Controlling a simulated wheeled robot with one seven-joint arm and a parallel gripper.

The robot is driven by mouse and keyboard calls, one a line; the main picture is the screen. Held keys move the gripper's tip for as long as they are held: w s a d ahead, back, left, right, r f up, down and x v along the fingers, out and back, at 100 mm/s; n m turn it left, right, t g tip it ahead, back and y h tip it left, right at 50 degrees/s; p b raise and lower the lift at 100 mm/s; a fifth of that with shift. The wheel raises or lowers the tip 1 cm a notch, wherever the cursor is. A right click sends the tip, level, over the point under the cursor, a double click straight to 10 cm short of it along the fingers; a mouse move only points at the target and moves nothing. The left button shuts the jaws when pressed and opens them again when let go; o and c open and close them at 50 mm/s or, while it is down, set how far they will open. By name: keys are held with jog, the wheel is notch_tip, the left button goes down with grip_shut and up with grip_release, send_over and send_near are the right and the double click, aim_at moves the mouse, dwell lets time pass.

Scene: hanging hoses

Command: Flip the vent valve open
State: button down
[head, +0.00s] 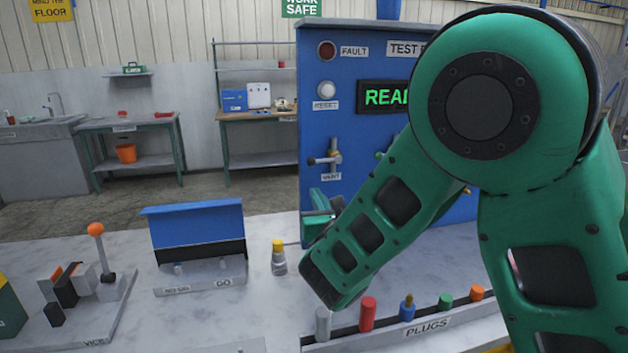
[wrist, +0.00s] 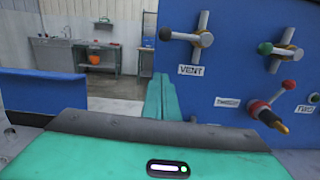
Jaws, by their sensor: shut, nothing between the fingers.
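The vent valve (head: 333,158) is on the blue test panel (head: 345,115), above its VENT label. Its lever lies across the short upright pipe, with a dark ball knob at the left end. In the wrist view the vent valve (wrist: 200,38) is at the upper right, its lever horizontal and its black knob to the left. My gripper (head: 320,204) is in front of the panel, below the valve and apart from it. In the wrist view its green fingers (wrist: 157,98) are together, empty, and lower left of the valve. My arm hides the right part of the panel.
Other valves sit right of it: one with a green knob (wrist: 264,48) and a red handle (wrist: 259,107) by an orange-tipped fitting. A plug rack (head: 402,330), a GO gauge stand (head: 200,275) and a vice (head: 85,295) stand on the bench. A yellow-capped fitting (head: 279,258) stands nearby.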

aim_at(323, 161)
jog(key=shift+w+a+r, duration=0.2)
jog(key=shift+w+r, duration=0.65)
jog(key=shift+r, duration=0.2)
jog(key=shift+w+a+r, duration=0.15)
jog(key=shift+w+r, duration=0.65)
jog(key=shift+r, duration=0.2)
jog(key=shift+a, duration=0.25)
